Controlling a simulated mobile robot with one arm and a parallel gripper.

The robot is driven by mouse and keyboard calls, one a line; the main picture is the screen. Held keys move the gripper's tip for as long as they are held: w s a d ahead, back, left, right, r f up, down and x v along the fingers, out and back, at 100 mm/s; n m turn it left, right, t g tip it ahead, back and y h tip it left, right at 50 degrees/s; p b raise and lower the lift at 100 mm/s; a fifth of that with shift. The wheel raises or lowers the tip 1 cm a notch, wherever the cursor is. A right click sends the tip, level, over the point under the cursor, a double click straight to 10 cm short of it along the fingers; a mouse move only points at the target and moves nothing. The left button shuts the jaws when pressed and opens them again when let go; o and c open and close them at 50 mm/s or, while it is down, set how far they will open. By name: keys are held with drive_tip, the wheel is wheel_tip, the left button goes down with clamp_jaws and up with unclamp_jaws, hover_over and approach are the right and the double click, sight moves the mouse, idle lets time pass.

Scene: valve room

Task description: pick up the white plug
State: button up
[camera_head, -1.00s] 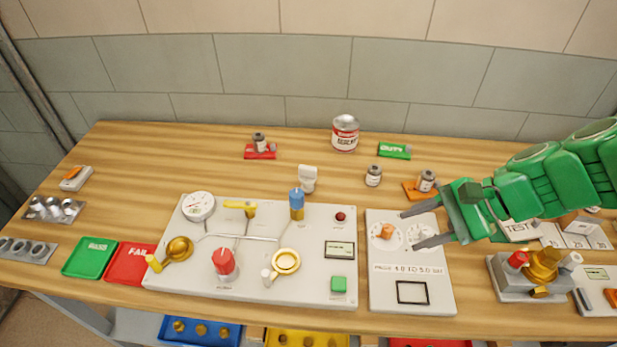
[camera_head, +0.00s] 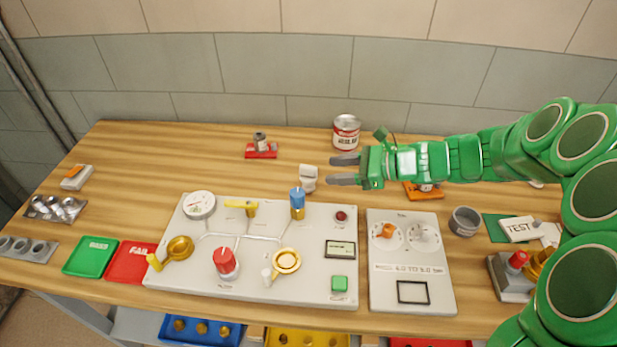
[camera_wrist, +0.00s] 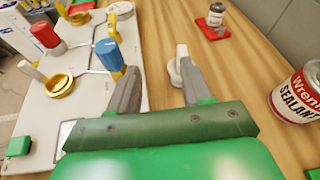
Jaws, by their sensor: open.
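The white plug (camera_head: 308,177) stands on the wooden table just behind the white valve panel (camera_head: 325,222), close to the blue-topped valve. My gripper (camera_head: 341,169) is open and empty. It points left, with its fingertips a short way to the right of the plug in the head view. In the wrist view the plug (camera_wrist: 181,52) lies ahead, in line with the right finger of my gripper (camera_wrist: 158,77). That finger hides part of its base. I cannot tell the height of the fingers against the plug.
The blue valve (camera_head: 297,203) stands close to the plug on the panel's back edge. A sealant can (camera_head: 346,132) stands behind my gripper. A red block with a small can (camera_head: 260,147) is farther left. The table behind the panel is mostly bare.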

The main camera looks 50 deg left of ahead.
drive_tip(key=m, duration=0.2)
approach(300, 170)
drive_tip(key=shift+s+a+f+y, duration=0.4)
drive_tip(key=shift+s+a+f, duration=0.1)
drive_tip(key=shift+a+f, duration=0.3)
drive_tip(key=shift+w+x, duration=0.1)
drive_tip(key=shift+x, duration=1.8)
drive_tip(key=shift+w+x, duration=0.15)
drive_tip(key=shift+x, duration=1.75)
drive_tip(key=shift+a+f, duration=0.1)
drive_tip(key=shift+c, duration=0.3)
clamp_jaws()
